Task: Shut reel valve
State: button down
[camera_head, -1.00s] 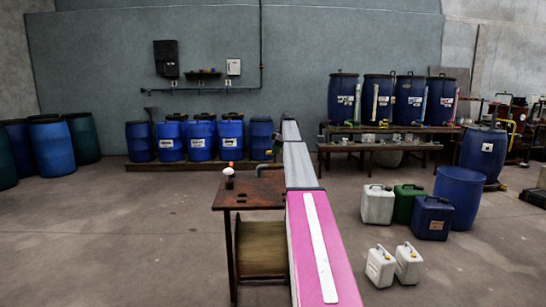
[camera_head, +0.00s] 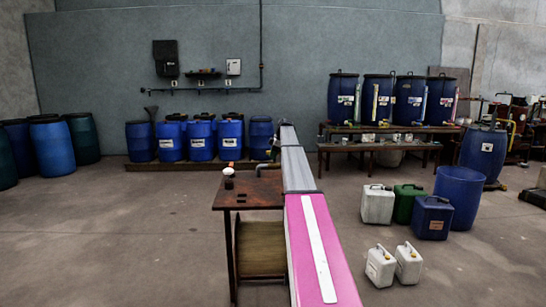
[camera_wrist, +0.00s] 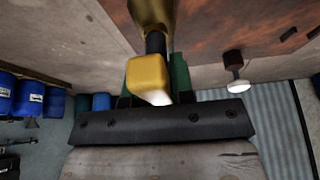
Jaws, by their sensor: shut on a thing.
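In the wrist view a yellow valve handle (camera_wrist: 149,80) sits on a dark stem, with a brass-coloured body (camera_wrist: 152,15) beyond it. My gripper (camera_wrist: 152,98) is shut on the handle. The fingers are mostly hidden behind the handle and the dark gripper bar. In the head view my arm reaches away over the right side of a rusty brown table (camera_head: 258,190), and its far end hides most of the gripper and valve. A wooden drum (camera_head: 262,248), perhaps the reel, shows under the table.
A small white-topped item (camera_head: 228,173) stands on the table's left part; it also shows in the wrist view (camera_wrist: 238,86). Blue barrels (camera_head: 200,140) line the back wall. Jerrycans (camera_head: 378,204) and an open blue drum (camera_head: 459,195) stand right of the arm. Floor to the left is clear.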

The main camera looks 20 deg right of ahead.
jog(key=m, duration=0.2)
jog(key=m+t+h, duration=0.1)
jog(key=m, duration=0.1)
jog(key=shift+m+t, duration=0.3)
jog(key=shift+m, duration=0.1)
jog(key=m, duration=0.2)
jog(key=m+t+h, duration=0.1)
jog(key=m, duration=0.1)
jog(key=shift+w+d+m, duration=0.15)
jog(key=shift+m, duration=0.15)
jog(key=m+h, duration=0.1)
jog(key=m, duration=0.1)
jog(key=m+h, duration=0.1)
jog(key=m, duration=0.1)
jog(key=shift+d+t, duration=0.15)
jog(key=shift+t, duration=0.15)
jog(key=shift+w+d+m+h, duration=0.1)
jog(key=shift+m+h, duration=0.3)
jog(key=shift+m, duration=0.65)
jog(key=shift+d+m+h, duration=0.1)
jog(key=shift+m+h, duration=0.3)
jog(key=shift+m, duration=0.65)
jog(key=c, duration=1)
grip_release()
jog(key=shift+r, duration=0.15)
